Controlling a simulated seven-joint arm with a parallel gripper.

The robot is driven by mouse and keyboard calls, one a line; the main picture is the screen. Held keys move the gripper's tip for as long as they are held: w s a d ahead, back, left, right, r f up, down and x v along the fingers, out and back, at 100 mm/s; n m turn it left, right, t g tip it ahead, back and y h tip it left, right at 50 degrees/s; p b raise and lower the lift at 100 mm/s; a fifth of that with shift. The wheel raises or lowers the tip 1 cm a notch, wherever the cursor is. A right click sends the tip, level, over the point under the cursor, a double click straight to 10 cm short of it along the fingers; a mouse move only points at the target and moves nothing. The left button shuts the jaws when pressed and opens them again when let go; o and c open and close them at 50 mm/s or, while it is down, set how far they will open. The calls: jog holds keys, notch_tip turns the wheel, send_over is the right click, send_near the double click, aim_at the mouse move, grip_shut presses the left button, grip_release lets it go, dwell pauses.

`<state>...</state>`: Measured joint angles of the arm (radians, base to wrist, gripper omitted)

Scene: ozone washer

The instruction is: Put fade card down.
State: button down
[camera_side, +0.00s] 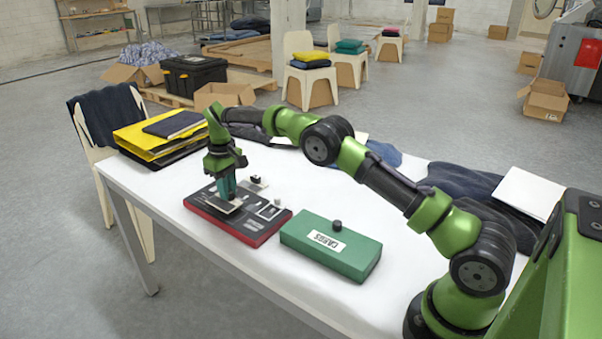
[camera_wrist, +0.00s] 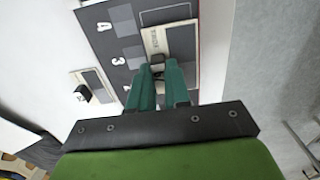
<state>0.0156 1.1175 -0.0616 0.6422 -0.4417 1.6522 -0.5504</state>
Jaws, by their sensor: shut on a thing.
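My gripper (camera_side: 226,199) points down over the left part of a dark board with red sides (camera_side: 262,236). Its green fingers (camera_wrist: 158,72) are closed on the small dark grip of a pale-framed card with a grey panel (camera_wrist: 183,72), which I take as the fade card. The card also shows below the fingers in the side view (camera_side: 232,208). It lies flat over the board's marked patches; the fingers hide part of it. I cannot tell whether it touches the board. The board (camera_wrist: 104,42) shows numbers and grey squares in the wrist view.
Another card with a black grip (camera_side: 256,181) lies on the white table (camera_side: 310,190) behind the board. A green box labelled CARDS (camera_side: 345,262) stands right of the board. Yellow and dark folders (camera_side: 150,140) lie at the back left. Dark cloth lies along the back edge.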

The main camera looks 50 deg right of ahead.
jog(key=shift+f, duration=1.25)
jog(key=shift+f, duration=0.15)
jog(key=c, duration=1.1)
grip_release()
